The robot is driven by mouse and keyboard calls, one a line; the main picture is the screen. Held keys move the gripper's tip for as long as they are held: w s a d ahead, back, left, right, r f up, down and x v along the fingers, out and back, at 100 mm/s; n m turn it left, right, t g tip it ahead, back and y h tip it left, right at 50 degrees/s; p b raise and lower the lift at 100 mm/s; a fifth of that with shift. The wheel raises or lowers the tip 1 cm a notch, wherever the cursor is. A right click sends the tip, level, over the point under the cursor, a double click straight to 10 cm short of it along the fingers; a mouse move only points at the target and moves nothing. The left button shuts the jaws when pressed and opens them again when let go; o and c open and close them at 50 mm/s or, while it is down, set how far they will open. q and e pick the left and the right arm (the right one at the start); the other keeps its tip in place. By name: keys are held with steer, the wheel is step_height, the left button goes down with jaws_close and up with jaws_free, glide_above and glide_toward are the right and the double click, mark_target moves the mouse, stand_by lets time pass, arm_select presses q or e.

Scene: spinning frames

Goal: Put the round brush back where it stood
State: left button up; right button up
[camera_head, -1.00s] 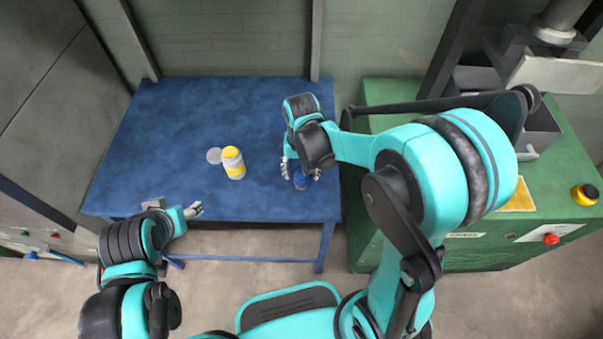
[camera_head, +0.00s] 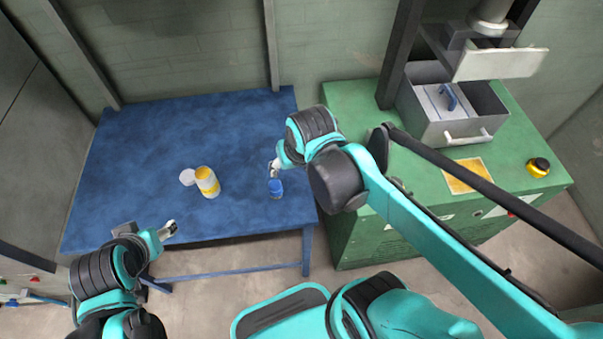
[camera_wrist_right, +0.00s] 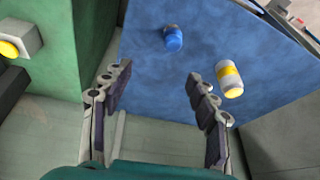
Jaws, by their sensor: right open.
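No object is clearly a round brush. A small blue cylinder (camera_head: 275,188) stands on the blue table (camera_head: 150,130) near its right edge; it also shows in the right wrist view (camera_wrist_right: 173,38).
A green cabinet (camera_head: 350,230) stands right of the table. On it are a grey box (camera_head: 425,120) with a blue-handled item (camera_head: 449,97), a yellow plate (camera_head: 463,182) and a yellow-black button (camera_head: 538,168). The table's back is clear.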

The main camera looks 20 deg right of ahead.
steer(key=shift+s+d+r+n+t, duration=0.1)
steer(key=shift+s+d+n+t, duration=0.15)
steer(key=shift+s+t, duration=0.3)
steer(key=shift+s+d+n+t, duration=0.2)
steer(key=shift+s+d+t, duration=0.15)
steer(key=shift+s, duration=0.35)
steer(key=shift+s+d+r+n+t, duration=0.1)
steer(key=shift+s+d+n+t, duration=0.15)
steer(key=shift+s+t, duration=0.35)
